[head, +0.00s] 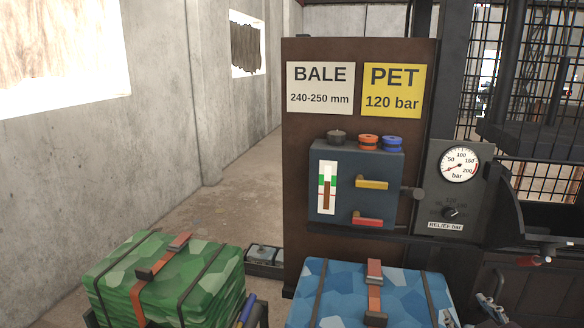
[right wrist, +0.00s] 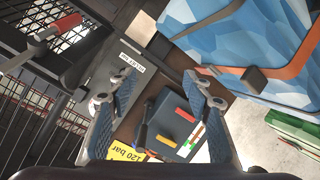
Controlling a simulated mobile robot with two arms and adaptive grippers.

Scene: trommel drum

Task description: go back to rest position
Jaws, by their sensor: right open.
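My right gripper (head: 489,309) is at the lower right of the head view, to the right of the blue bale (head: 372,285). In the right wrist view the two fingers of my right gripper (right wrist: 160,92) stand wide apart with nothing between them. The blue bale (right wrist: 235,40) lies beyond the fingers at the upper right there. My left gripper cannot be made out in the head view.
A green strapped bale (head: 110,275) stands at the lower left. Dark mesh (head: 545,60) fills the right. Open floor (head: 215,215) runs along the left wall.

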